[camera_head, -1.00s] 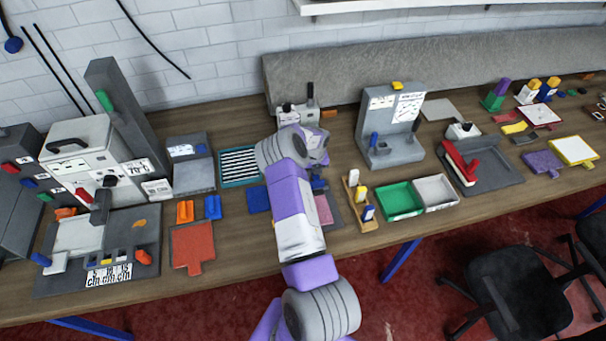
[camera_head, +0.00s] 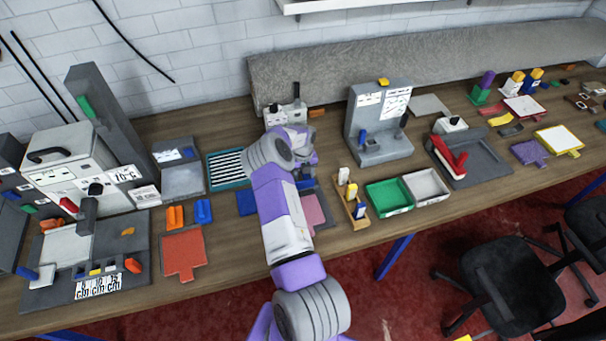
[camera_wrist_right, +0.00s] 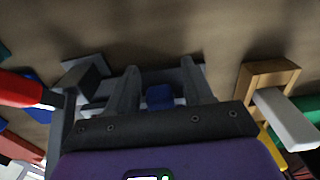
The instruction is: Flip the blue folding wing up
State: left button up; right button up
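A flat blue panel (camera_head: 247,201), which looks like the blue folding wing, lies on the table just left of my right forearm in the head view. A pink panel (camera_head: 313,210) lies to the right of the forearm. My right gripper (camera_head: 306,168) is over this folding station, and my arm hides much of it. In the right wrist view, the two fingers of my right gripper (camera_wrist_right: 162,88) stand apart with a small blue block (camera_wrist_right: 160,96) showing between them. I cannot tell whether they touch it. My left gripper is not in view.
A wooden stand (camera_head: 352,202) with upright pieces is close on the right; it shows in the wrist view (camera_wrist_right: 262,76). Beyond it are a green tray (camera_head: 389,196) and a white tray (camera_head: 426,186). A striped teal-edged board (camera_head: 229,169) and an orange-red panel (camera_head: 183,252) lie to the left.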

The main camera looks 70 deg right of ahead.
jog(key=shift+r, duration=0.1)
notch_tip(320, 180, up, 8)
jog(key=shift+w+f+b, duration=0.1)
jog(key=shift+f+b, duration=0.15)
jog(key=shift+b, duration=0.1)
dwell(0.6)
